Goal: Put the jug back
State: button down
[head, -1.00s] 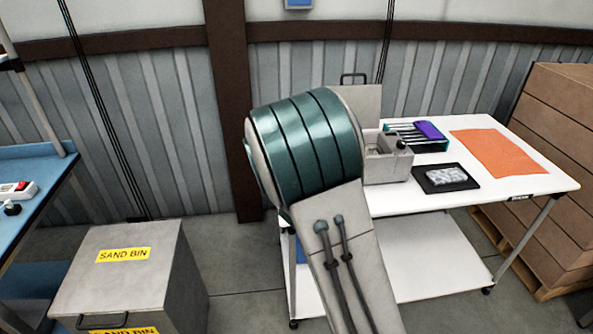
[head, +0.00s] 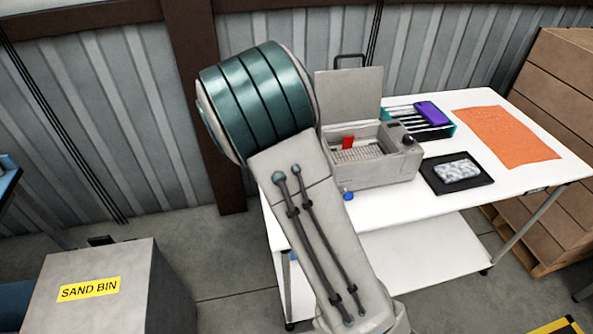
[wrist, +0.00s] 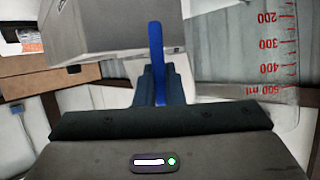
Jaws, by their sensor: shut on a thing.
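The jug (wrist: 278,65) is clear with red volume marks up to 500 ml, at the right of the wrist view. Its blue handle (wrist: 157,50) stands between the fingers of my gripper (wrist: 155,85), which is shut on it. In the head view my arm hides the gripper and most or all of the jug. A small blue thing (head: 348,196) shows beside my arm there; I cannot tell what it is.
A white table (head: 400,212) carries a grey box with a raised lid (head: 375,172), a teal rack with a purple item (head: 432,114), a black pad (head: 437,182) and an orange mat (head: 507,136). A sand bin (head: 105,300) stands left; cartons (head: 560,100) stand right.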

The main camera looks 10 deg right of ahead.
jog(key=shift+f, duration=4)
jog(key=shift+f, duration=0.2)
jog(key=c, duration=1.5)
grip_release()
jog(key=shift+c, duration=0.2)
jog(key=shift+r, duration=0.15)
